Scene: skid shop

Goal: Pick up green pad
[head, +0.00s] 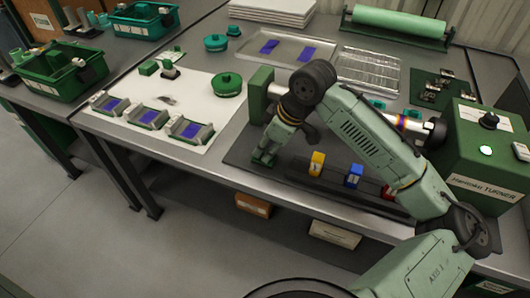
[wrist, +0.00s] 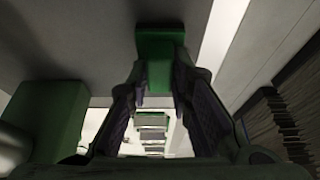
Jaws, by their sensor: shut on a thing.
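My gripper (head: 264,157) points down at the left end of the dark mat on the bench, beside the green end block of the turner. In the wrist view my gripper (wrist: 158,88) has its two dark-padded fingers closed on a green pad (wrist: 159,50), which sits between the fingertips. In the head view the pad cannot be told apart from the green gripper. Whether the pad touches the mat is not clear.
The green turner (head: 490,150) stands at the right. A yellow block (head: 317,164) and a blue block (head: 353,176) stand right of my gripper, with a red one (head: 388,192) partly hidden by my arm. A white sheet (head: 205,105) with several fixtures lies left.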

